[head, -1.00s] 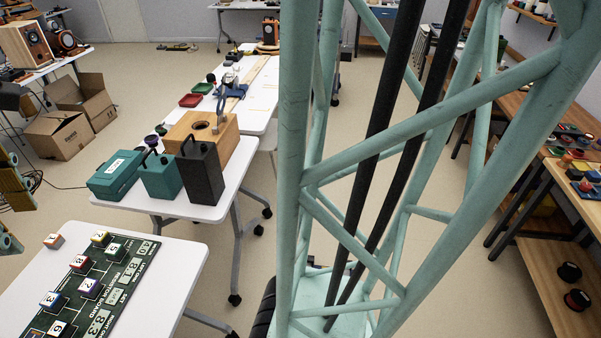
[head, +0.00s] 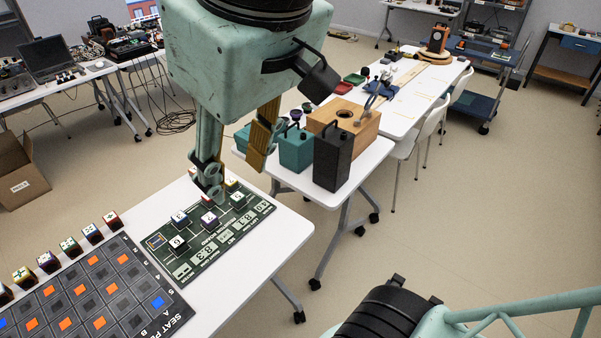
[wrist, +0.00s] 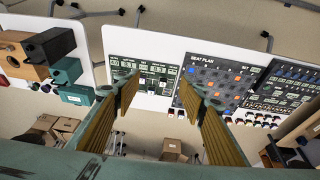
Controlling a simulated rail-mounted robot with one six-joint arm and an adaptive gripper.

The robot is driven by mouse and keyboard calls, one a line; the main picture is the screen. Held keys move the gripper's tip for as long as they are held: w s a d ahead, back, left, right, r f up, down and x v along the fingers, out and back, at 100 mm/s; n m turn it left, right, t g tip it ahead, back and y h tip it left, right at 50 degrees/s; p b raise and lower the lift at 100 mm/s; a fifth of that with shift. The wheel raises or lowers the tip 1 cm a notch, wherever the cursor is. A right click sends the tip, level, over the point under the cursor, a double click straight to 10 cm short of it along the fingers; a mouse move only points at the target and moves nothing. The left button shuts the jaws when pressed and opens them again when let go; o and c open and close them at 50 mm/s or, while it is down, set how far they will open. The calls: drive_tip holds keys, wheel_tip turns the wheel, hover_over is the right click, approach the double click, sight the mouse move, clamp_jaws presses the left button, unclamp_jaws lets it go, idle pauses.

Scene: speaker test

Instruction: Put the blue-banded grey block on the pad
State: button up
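My gripper (head: 236,182) is open, with its fingers apart above the far end of the green resistor board (head: 222,238). In the wrist view my gripper (wrist: 155,88) is empty between wide-spread fingers. Several small numbered blocks stand on the board: a dark one with a bluish side (head: 180,218), a purple-sided one (head: 209,221) and a dark one (head: 178,244) among them. I cannot tell for sure which is the blue-banded grey block. I cannot pick out the pad for certain either. A finger partly hides the blocks at the far end.
A seat-plan board (head: 110,296) with orange and blue squares lies at the near left, with a row of blocks (head: 70,246) along its far edge. A black speaker-like case (head: 332,160), a teal case (head: 296,150) and a wooden box (head: 358,122) stand on the table behind.

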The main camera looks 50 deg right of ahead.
drive_tip(key=shift+m, duration=0.6)
drive_tip(key=s, duration=0.1)
drive_tip(key=s+f, duration=0.1)
drive_tip(key=s, duration=0.2)
drive_tip(key=shift+s+a+f, duration=0.1)
drive_tip(key=shift+s+f, duration=0.1)
drive_tip(key=shift+f, duration=0.1)
idle(0.4)
